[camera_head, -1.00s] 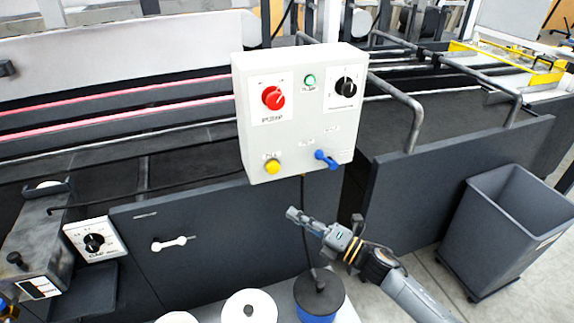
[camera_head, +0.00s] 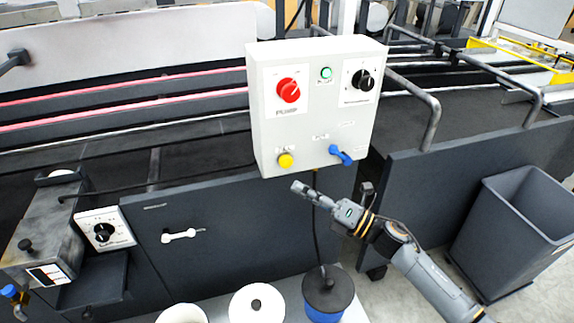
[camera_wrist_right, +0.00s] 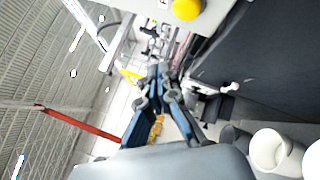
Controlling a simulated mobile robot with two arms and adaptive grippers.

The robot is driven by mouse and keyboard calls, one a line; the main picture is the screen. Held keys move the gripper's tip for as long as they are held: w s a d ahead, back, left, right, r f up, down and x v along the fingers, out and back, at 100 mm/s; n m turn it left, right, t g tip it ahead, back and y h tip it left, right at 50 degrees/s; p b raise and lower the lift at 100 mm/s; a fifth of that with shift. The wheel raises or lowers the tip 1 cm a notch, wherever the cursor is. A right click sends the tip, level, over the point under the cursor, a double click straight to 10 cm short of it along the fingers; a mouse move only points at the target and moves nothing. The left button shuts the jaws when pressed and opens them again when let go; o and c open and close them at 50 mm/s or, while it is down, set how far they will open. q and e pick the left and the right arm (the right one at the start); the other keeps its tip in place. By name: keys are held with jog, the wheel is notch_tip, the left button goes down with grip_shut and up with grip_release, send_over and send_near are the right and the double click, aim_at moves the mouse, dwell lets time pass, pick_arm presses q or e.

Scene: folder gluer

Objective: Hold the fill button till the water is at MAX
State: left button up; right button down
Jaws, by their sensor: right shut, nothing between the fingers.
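The yellow push button (camera_head: 286,160), its small label above it unreadable, sits at the lower left of the white control box (camera_head: 312,115). It also shows at the top of the right wrist view (camera_wrist_right: 187,8). My right gripper (camera_head: 298,187) is shut and empty, just below and slightly right of the button, apart from it in the picture. Its closed fingers also show in the right wrist view (camera_wrist_right: 158,78). I see no readable water level or MAX mark. My left gripper is out of view.
The box also carries a red knob (camera_head: 288,90), a green button (camera_head: 326,73), a black knob (camera_head: 362,80) and a blue lever (camera_head: 341,155). A blue pot with a black lid (camera_head: 327,290) stands below. A grey bin (camera_head: 520,228) is at the right.

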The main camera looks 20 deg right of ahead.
aim_at(281, 163)
jog(key=w+b, duration=0.2)
jog(key=w, duration=0.4)
jog(key=shift+a, duration=0.1)
dwell(1.1)
jog(key=shift+w, duration=0.15)
jog(key=shift+w+b, duration=0.3)
jog(key=shift+b, duration=0.05)
jog(key=shift+w+b, duration=0.3)
jog(key=shift+w, duration=0.15)
dwell(5.2)
